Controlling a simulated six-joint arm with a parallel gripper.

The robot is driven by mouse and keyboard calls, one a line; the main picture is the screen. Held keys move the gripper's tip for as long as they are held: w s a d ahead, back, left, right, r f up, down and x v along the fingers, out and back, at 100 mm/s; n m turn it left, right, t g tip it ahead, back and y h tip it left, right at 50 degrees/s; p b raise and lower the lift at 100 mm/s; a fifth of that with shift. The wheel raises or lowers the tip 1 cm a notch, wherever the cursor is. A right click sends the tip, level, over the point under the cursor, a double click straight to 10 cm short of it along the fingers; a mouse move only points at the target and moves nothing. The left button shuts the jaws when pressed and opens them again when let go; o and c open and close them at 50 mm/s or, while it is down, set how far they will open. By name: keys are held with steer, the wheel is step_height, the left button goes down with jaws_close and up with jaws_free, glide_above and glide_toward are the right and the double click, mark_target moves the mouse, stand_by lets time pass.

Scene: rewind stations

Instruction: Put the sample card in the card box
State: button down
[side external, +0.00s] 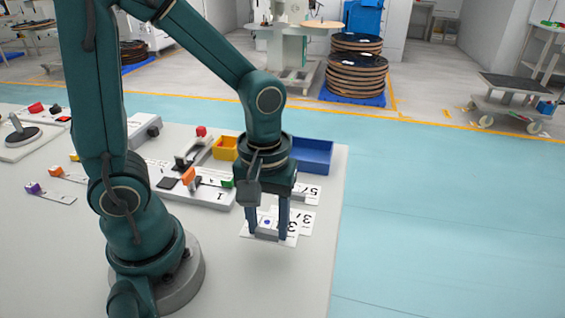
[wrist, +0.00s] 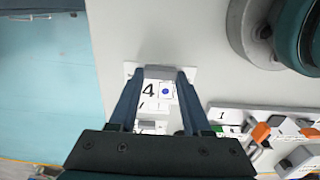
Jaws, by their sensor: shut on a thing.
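My gripper (side external: 267,236) points down at the right side of the table, with its fingers shut on the grey grip bar of a white card (side external: 256,224). In the wrist view my gripper (wrist: 160,72) has this bar between its fingertips. The card (wrist: 150,91) shows a black 4 and a blue dot. It lies flat in the grasp, over or close above other white cards (side external: 305,218); I cannot tell whether it touches them. A blue open box (side external: 312,155) stands behind my gripper, and a smaller yellow box (side external: 225,148) is left of it. Neither box is labelled as the card box.
A white numbered station (side external: 205,192) with orange and green parts lies left of my gripper. Another card (side external: 308,193) marked 5 lies in front of the blue box. The table's right edge is close by. The table front (side external: 260,285) is clear.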

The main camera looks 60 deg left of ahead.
mark_target(276, 243)
steer(key=shift+w+d+f, duration=0.2)
steer(key=shift+d+f, duration=0.5)
steer(key=shift+d, duration=0.35)
steer(key=shift+f, duration=1.75)
steer(key=shift+f, duration=0.25)
steer(key=shift+c, duration=1.8)
jaws_free()
steer(key=shift+r, duration=0.1)
